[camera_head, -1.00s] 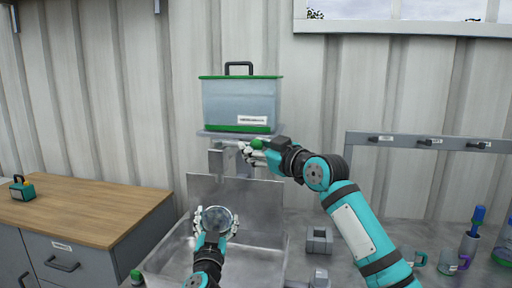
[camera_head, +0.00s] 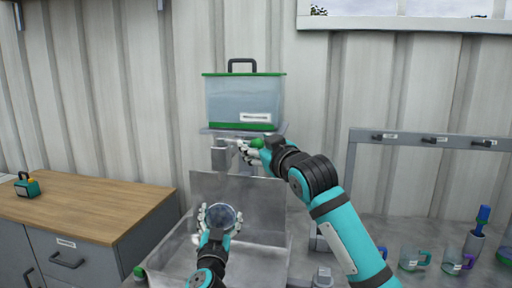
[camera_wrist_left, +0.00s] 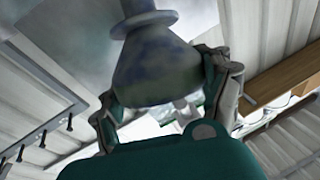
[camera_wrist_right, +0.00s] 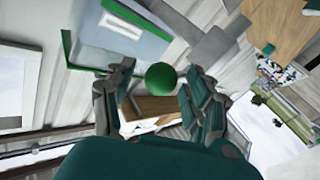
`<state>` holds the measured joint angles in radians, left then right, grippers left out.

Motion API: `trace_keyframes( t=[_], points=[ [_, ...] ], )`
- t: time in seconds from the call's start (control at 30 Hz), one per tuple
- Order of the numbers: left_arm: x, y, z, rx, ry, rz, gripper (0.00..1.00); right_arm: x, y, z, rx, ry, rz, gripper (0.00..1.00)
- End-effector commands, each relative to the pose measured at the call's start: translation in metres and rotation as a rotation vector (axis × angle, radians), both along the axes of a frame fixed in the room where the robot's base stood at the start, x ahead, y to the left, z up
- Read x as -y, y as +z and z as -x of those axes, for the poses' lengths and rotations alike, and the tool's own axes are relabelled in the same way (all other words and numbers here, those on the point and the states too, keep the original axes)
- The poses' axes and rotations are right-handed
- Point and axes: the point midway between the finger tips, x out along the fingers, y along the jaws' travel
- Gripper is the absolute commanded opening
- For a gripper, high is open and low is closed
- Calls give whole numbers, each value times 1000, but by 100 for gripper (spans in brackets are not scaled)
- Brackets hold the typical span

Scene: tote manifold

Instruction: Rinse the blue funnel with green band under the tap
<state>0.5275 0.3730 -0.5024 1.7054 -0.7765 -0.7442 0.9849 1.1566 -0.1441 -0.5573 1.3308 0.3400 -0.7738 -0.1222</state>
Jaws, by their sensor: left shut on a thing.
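The funnel (camera_head: 222,219) is held over the metal sink, below the grey tap spout (camera_head: 221,158) in the head view. The tap has a round green knob (camera_head: 257,143), also in the right wrist view (camera_wrist_right: 161,79). My right gripper (camera_head: 252,152) is at the knob, its fingers spread with the knob between or just beyond the tips. I cannot tell whether they touch it. No water stream is visible.
A tank with a green lid (camera_head: 243,100) stands above the tap. The sink (camera_head: 262,240) has a tall metal back. Mugs (camera_head: 412,260) and a brush (camera_head: 482,218) stand at right, below a hook rail (camera_head: 430,140). A wooden counter (camera_head: 90,208) is at left.

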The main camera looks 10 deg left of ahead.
Motion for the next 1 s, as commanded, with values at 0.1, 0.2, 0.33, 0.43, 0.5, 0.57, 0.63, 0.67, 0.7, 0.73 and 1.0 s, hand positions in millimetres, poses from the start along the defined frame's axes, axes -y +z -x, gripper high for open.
trace_keyframes(
  t=[0.1,0.2,0.33,0.43,0.5,0.57,0.63,0.67,0.7,0.73,1.0],
  points=[
    [0,0,0,0,0,0,49,-1,-2,0,-4,1,3,54],
    [0,0,0,0,0,0,49,-2,-3,1,-5,3,4,54],
    [0,0,0,0,0,0,49,2,-4,5,-6,3,4,54],
    [0,0,0,0,0,0,49,10,-4,14,-5,3,5,54],
    [0,0,0,0,0,0,49,17,-4,24,-3,2,4,54],
    [0,0,0,0,0,0,49,25,-5,33,-4,2,4,54],
    [0,0,0,0,0,0,49,34,-4,45,-4,1,3,54],
    [0,0,0,0,0,0,49,38,-4,50,-4,1,3,54],
    [0,0,0,0,0,0,49,43,-4,56,-3,1,4,54],
    [0,0,0,0,0,0,49,46,-4,61,-3,1,3,54],
    [0,0,0,0,0,0,49,69,-4,91,-3,0,2,54]
  ],
)
